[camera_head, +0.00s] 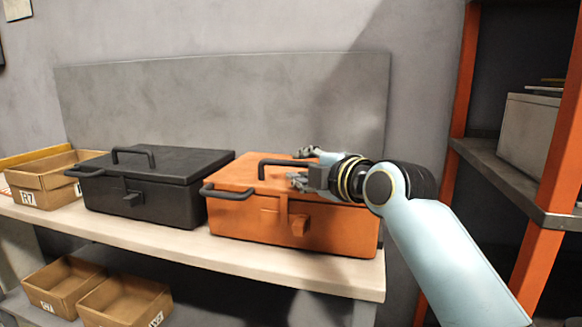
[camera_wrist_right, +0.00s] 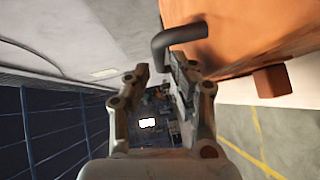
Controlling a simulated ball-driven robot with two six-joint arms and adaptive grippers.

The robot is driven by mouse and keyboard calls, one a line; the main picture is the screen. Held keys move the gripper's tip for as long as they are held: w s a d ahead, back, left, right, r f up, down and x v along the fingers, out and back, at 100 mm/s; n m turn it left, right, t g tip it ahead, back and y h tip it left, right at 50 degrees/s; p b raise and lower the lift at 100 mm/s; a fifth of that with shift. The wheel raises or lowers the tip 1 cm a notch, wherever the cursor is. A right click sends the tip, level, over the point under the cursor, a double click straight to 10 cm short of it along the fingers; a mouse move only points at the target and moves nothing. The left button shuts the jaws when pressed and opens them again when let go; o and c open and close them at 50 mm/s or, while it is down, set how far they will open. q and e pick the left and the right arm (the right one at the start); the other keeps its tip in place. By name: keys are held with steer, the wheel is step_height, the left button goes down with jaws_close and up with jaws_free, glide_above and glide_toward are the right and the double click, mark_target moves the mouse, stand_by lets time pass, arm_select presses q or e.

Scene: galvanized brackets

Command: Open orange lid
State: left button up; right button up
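The orange case (camera_head: 265,225) stands on the shelf with its lid (camera_head: 243,175) down. Its black top handle (camera_head: 275,162) stands up from the lid, a side handle (camera_head: 224,194) is at the left, and an orange latch (camera_head: 299,225) is on the front. My right gripper (camera_head: 296,181) comes in from the right, over the lid's front right part by the top handle. A black handle (camera_wrist_right: 180,38) shows just beyond the right-hand finger. My left gripper is out of view.
A closed black case (camera_head: 150,180) stands just left of the orange one. Cardboard bins (camera_head: 45,180) are at the far left, and more bins (camera_head: 125,300) sit below. A grey panel (camera_head: 215,100) rises behind. An orange-posted rack (camera_head: 560,170) stands at right.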

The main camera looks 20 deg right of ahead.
mark_target(293, 164)
steer(key=shift+x, duration=2.4)
steer(key=shift+c, duration=0.4)
jaws_close()
